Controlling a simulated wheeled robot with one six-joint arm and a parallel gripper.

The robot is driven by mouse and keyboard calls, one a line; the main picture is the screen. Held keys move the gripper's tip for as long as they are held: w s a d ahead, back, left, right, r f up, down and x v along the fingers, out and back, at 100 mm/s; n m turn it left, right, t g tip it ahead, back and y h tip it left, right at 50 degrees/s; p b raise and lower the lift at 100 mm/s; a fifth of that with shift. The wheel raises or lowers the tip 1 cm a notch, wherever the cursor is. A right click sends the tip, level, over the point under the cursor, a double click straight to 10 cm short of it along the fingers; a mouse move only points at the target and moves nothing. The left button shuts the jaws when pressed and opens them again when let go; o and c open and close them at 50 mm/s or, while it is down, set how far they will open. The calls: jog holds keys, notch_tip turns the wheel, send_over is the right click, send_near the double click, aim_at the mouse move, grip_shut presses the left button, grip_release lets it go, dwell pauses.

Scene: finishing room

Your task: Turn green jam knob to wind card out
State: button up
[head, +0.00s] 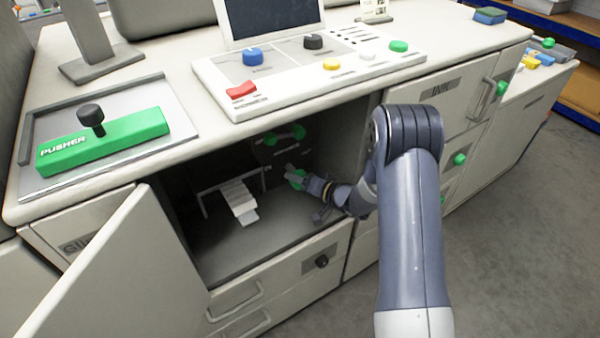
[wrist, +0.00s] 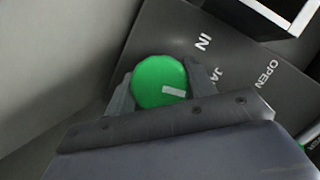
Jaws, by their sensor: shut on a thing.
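The green jam knob (wrist: 159,80) is round with a pale mark on its face. It sits on a dark panel (wrist: 215,50) inside the open cabinet. My gripper (wrist: 160,88) has one finger on each side of the knob and is shut on it. In the head view the knob (head: 295,178) shows small beside my gripper (head: 302,182), deep in the compartment. White cards (head: 239,198) stick out of a feed slot to the left of the knob, sloping down at the front. Part of the panel lettering is hidden by my gripper.
The open cabinet door (head: 130,275) stands at the left front. Another green handle (head: 285,136) is above the knob. The control panel (head: 310,75) and green pusher (head: 105,140) are on the worktop. The compartment floor (head: 225,250) is clear at the front.

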jog(key=m+y, duration=0.1)
jog(key=m, duration=0.2)
jog(key=shift+y+p, duration=0.3)
jog(key=m+y, duration=0.1)
jog(key=m, duration=0.2)
jog(key=shift+f+b, duration=0.15)
jog(key=shift+b, duration=0.15)
jog(key=m+t+y+b, duration=0.1)
jog(key=m, duration=0.2)
jog(key=shift+m+t+y+b, duration=0.65)
jog(key=shift+m+b, duration=0.2)
jog(key=shift+m, duration=1.25)
jog(key=shift+t, duration=0.25)
jog(key=o, duration=1)
jog(key=shift+c, duration=0.2)
